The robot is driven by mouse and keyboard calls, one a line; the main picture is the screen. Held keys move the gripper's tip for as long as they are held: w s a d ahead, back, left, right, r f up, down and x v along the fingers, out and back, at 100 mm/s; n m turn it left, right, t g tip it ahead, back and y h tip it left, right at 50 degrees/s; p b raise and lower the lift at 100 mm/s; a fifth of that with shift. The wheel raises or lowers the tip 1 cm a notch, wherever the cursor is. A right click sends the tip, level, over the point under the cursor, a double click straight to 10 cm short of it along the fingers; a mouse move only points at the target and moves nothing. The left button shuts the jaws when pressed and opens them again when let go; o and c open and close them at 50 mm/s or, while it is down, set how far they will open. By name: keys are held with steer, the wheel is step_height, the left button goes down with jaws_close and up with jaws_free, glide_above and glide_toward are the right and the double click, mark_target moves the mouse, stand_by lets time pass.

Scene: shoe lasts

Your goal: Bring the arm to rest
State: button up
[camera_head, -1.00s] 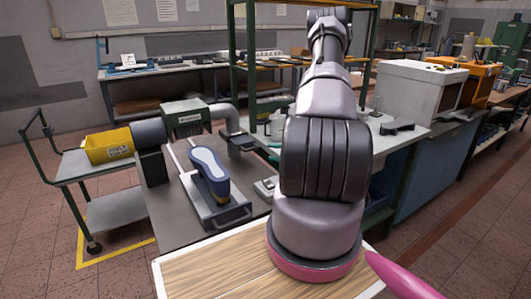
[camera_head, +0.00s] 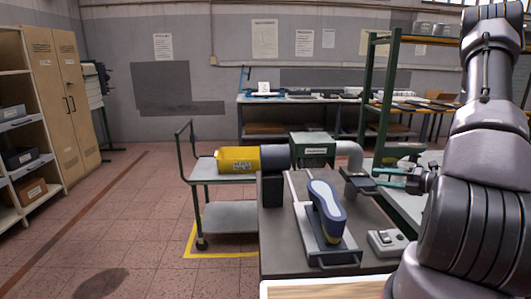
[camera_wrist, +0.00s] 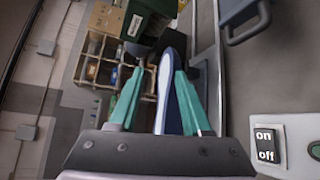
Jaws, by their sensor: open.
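A blue shoe last (camera_head: 326,212) with a pale sole face and a yellow lower part stands on a grey metal fixture (camera_head: 340,257) on the dark bench. My gripper (camera_head: 376,178) has teal fingers and is right of the last, a little higher in the picture and apart from it. In the wrist view my gripper (camera_wrist: 160,72) is open, with the blue and white last (camera_wrist: 168,95) in line between its two fingers. The head view shows the last on its fixture, not held. My arm fills the right edge of the head view.
A control box (camera_head: 388,243) with an on/off switch (camera_wrist: 266,145) sits on the bench right of the fixture. A green-topped machine (camera_head: 312,147) is behind. The floor at left is clear.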

steer(key=s+a+r+n+g, duration=0.45)
steer(key=a+r+n, duration=0.3)
steer(key=n, duration=0.25)
steer(key=s+a+r+n+g, duration=0.45)
steer(key=a+r+n, duration=0.25)
steer(key=r+n, duration=0.25)
steer(key=s+a+r+n+t+h, duration=0.1)
steer(key=s+r+n+t+h, duration=0.4)
steer(key=n, duration=1.3)
steer(key=s+r+h, duration=0.3)
steer(key=s+r, duration=0.3)
steer(key=r, duration=0.1)
steer(key=shift+s+h, duration=0.25)
steer(key=shift+h, duration=0.15)
